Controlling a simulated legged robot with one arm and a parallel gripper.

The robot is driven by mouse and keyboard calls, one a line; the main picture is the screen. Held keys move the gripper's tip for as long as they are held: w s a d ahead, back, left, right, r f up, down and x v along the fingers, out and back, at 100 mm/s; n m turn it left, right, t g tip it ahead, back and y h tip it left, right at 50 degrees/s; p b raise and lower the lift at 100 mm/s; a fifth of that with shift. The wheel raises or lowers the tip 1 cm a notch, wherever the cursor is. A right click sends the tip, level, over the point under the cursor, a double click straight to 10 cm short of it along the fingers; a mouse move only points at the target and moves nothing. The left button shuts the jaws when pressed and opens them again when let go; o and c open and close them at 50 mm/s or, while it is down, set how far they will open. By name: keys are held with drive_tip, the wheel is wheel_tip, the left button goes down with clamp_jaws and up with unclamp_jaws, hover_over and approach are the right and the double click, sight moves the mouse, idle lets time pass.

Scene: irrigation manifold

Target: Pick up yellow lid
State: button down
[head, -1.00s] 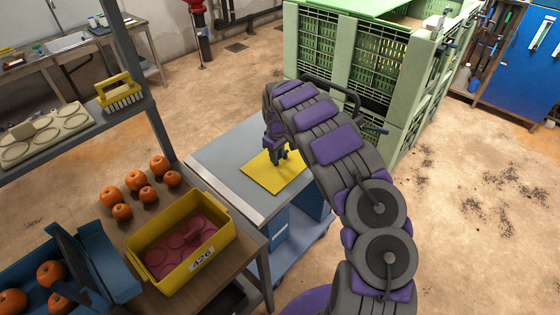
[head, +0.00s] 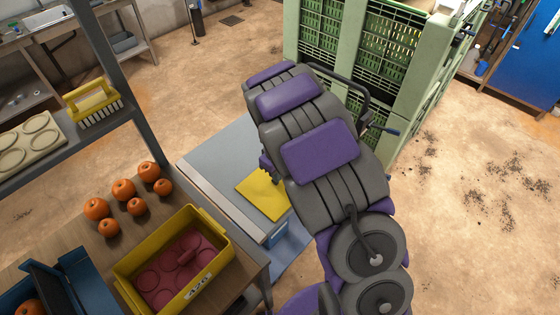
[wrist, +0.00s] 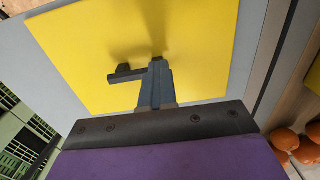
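The yellow lid (head: 262,196) is a flat, roughly square sheet on the grey top of a cart (head: 225,158). My arm hides its right part in the head view. In the wrist view the lid (wrist: 90,45) fills most of the upper picture. My gripper (wrist: 142,72) is over the lid there, its dark fingers in front of the yellow surface with soft shadows beside them. I cannot tell whether the fingers touch the lid or how far apart they are. In the head view my arm mostly hides the gripper.
A yellow bin (head: 215,275) with reddish contents stands on the wooden table at lower left, near several orange fruits (head: 122,189). A grey post (head: 115,75) and a shelf with a brush (head: 93,101) rise at left. Green crates (head: 335,45) stand behind my arm.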

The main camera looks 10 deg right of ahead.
sight(270, 198)
drive_tip(key=s+a, duration=0.1)
drive_tip(key=s, duration=0.1)
drive_tip(key=s+a+r+p, duration=0.1)
drive_tip(key=s+a, duration=0.1)
drive_tip(key=shift+s+a+r, duration=0.1)
drive_tip(key=shift+s, duration=0.1)
drive_tip(key=shift+s+a+r, duration=0.15)
drive_tip(key=shift+s+a, duration=0.05)
drive_tip(key=shift+s, duration=0.35)
drive_tip(key=shift+s+a+r, duration=0.1)
drive_tip(key=shift+s+a, duration=0.05)
drive_tip(key=shift+s, duration=0.4)
drive_tip(key=shift+s+a, duration=0.1)
drive_tip(key=shift+a, duration=0.05)
drive_tip(key=shift+a, duration=0.1)
drive_tip(key=shift+c, duration=1.9)
unclamp_jaws()
